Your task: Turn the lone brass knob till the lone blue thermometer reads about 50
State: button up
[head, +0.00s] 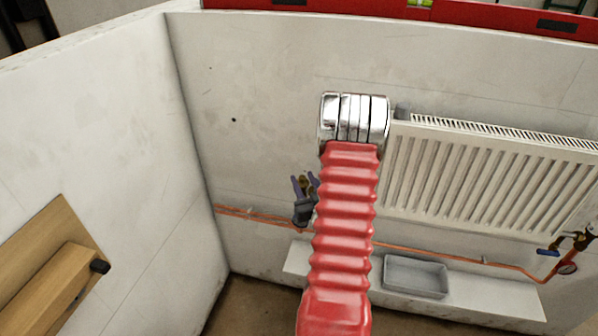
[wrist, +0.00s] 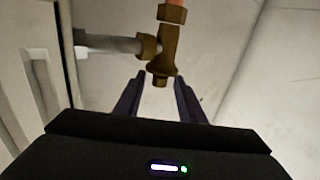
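A brass valve (wrist: 160,48) fills the upper middle of the wrist view, with a short stub (wrist: 160,79) pointing down from it. I cannot tell if this is the task's knob. My gripper (head: 304,179) is open in the head view, beside my arm and close to the white back wall. A bit of brass (head: 304,185) shows between its fingers. In the wrist view the two dark purple fingers stand on either side of the stub, with gaps showing.
A white radiator (head: 480,180) hangs at right. Copper pipe (head: 430,254) runs along the wall below it. A grey tray (head: 415,277) sits on a white ledge. A wooden piece (head: 45,280) is on the left wall.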

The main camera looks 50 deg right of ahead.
jog(key=shift+x, duration=2.75)
grip_shut()
